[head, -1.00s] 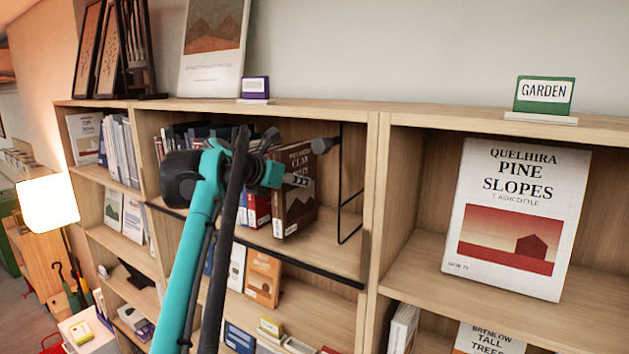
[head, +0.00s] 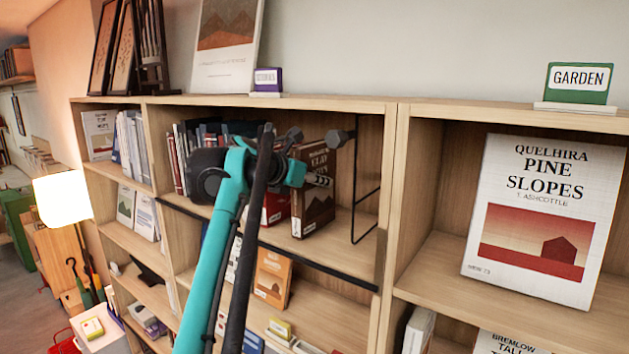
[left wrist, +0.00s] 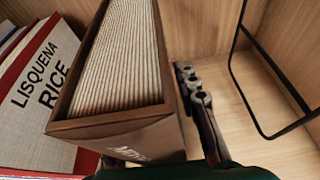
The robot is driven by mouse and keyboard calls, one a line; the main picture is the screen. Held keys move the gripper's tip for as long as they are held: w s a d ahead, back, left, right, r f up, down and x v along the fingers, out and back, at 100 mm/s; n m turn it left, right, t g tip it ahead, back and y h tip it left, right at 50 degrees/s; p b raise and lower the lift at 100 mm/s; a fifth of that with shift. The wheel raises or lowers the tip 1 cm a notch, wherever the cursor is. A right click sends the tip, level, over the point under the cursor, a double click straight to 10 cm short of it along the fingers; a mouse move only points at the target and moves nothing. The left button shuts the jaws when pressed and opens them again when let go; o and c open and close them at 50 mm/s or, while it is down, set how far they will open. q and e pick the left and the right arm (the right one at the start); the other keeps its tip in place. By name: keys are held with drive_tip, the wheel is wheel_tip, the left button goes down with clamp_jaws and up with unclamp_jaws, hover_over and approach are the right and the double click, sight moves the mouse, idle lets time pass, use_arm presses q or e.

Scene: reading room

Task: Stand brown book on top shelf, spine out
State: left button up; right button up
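One finger (left wrist: 200,105) lies close along the book's right side in the left wrist view. My right gripper is not in view.
A red-and-white book (left wrist: 40,85) stands to the book's left. A black wire bookend (head: 366,185) stands to its right with some free shelf between. A display book (head: 540,210) fills the right bay. A purple sign (head: 266,81) sits on top.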

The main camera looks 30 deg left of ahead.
use_arm(q)
drive_tip(key=shift+o, duration=0.5)
drive_tip(key=shift+w, duration=0.2)
drive_tip(key=d+b+v, duration=0.1)
drive_tip(key=v, duration=1.1)
drive_tip(key=shift+s+a+r+b, duration=0.25)
drive_tip(key=shift+s+a+b, duration=0.1)
drive_tip(key=shift+a, duration=0.05)
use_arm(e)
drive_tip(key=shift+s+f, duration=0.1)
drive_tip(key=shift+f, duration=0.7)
use_arm(q)
drive_tip(key=shift+s, duration=0.15)
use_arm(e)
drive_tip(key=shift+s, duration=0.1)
